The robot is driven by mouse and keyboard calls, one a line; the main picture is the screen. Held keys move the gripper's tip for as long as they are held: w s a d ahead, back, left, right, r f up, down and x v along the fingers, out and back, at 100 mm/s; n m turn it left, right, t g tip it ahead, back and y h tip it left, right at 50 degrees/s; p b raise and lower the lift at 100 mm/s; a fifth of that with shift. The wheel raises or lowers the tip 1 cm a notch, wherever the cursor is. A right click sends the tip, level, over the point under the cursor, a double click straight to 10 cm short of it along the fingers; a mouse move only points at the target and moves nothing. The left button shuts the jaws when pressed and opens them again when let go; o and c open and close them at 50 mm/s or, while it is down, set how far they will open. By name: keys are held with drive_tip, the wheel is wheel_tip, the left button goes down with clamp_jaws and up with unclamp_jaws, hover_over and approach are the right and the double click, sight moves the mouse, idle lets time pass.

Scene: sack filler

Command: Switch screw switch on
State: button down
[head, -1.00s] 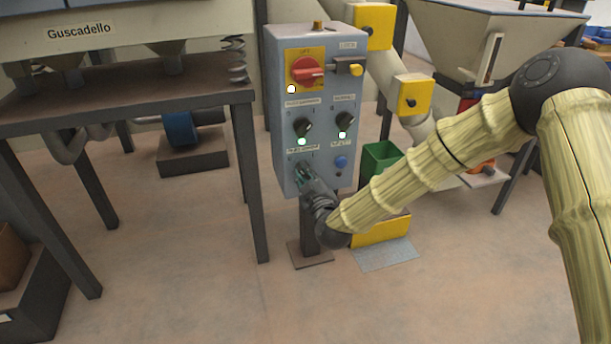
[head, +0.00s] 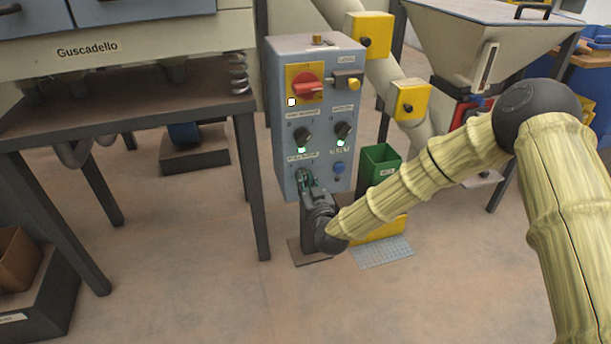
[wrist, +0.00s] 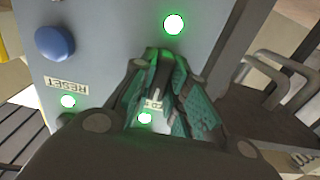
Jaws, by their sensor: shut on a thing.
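The grey control box (head: 314,120) stands on a post in the head view, left of my arm. My gripper (head: 306,179) is at the lower left of its front, left of the blue reset button (head: 338,168). In the wrist view my gripper (wrist: 163,62) has its green-padded fingers closed together at the panel. A green lit spot (wrist: 145,118) shows between the fingers, beside a small, partly covered label. The reset button (wrist: 54,43) shows at the upper left there.
Above are two black knobs (head: 302,136) (head: 343,131) with green lamps and a red rotary switch (head: 306,86). A table (head: 120,110) stands left, a green bin (head: 380,163) right. The floor in front is clear.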

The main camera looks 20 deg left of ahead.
drive_tip(key=m+p, duration=0.2)
drive_tip(key=m, duration=0.2)
drive_tip(key=shift+r, duration=0.1)
drive_tip(key=shift+m+p, duration=0.55)
drive_tip(key=shift+m, duration=1.25)
drive_tip(key=c, duration=1.4)
unclamp_jaws()
drive_tip(key=shift+d, duration=0.1)
drive_tip(key=v, duration=1.2)
